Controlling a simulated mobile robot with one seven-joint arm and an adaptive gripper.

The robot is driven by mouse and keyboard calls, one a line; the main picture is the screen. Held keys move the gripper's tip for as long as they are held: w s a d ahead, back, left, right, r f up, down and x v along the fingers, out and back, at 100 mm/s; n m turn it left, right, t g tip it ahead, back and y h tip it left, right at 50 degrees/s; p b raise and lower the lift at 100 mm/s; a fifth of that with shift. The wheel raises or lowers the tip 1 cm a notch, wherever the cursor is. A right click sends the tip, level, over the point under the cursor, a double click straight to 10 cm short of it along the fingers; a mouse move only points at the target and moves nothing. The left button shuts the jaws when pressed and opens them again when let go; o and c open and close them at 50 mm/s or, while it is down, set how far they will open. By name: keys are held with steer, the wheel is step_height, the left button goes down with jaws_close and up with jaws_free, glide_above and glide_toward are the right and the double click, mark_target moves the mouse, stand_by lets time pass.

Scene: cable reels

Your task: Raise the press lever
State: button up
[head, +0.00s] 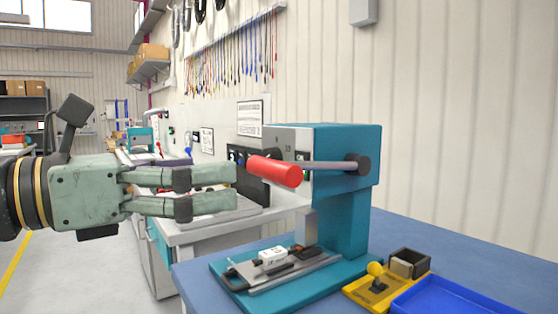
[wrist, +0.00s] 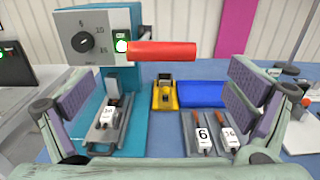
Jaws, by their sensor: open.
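The teal press (head: 345,200) stands on a blue bench, with its lever's grey rod (head: 335,166) running from a dark hub to a red handle (head: 274,171). The lever lies about level. My gripper (head: 236,188) is open and empty, to the left of the red handle in the head view, its fingers pointing toward it. In the wrist view the red handle (wrist: 162,52) shows ahead, above and between my two spread fingers (wrist: 160,95). I see no clear contact, and the head view does not settle the depth between them.
A yellow fixture with a knob (head: 376,285) and a blue tray (head: 450,298) lie right of the press base. A slide with a white block (head: 272,255) sits under the press head. Numbered white parts (wrist: 203,138) lie in front in the wrist view.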

mark_target(265, 166)
steer(key=p+x, duration=0.1)
steer(key=x, duration=0.8)
steer(key=shift+w+d+p, duration=0.1)
steer(key=shift+d+p, duration=0.15)
steer(key=shift+p, duration=0.05)
